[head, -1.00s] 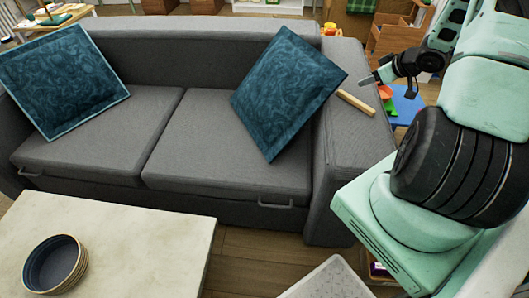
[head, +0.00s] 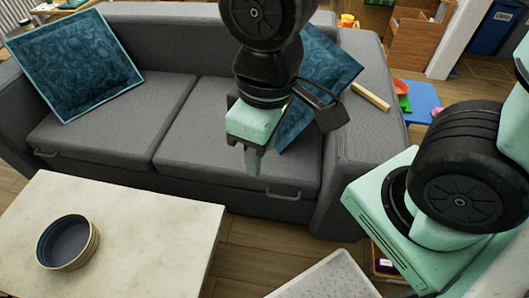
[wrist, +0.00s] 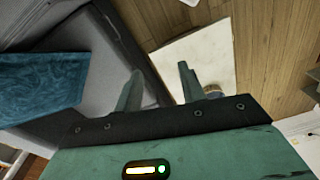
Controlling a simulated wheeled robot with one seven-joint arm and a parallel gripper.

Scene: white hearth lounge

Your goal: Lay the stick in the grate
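A pale wooden stick (head: 371,96) lies on the right armrest of the grey sofa, beside the blue cushion. My gripper (head: 254,162) hangs in front of the sofa's right seat in the head view, left of the stick and apart from it. In the wrist view my gripper (wrist: 159,88) has its two fingers spread with nothing between them. The stick is not seen in the wrist view. I cannot make out a grate in either view.
A pale table (head: 150,225) with a dark round bowl (head: 68,243) stands at the lower left. The sofa (head: 120,115) fills the middle. A light speckled panel (head: 325,280) is at the bottom edge. Colourful items (head: 405,95) lie beyond the armrest.

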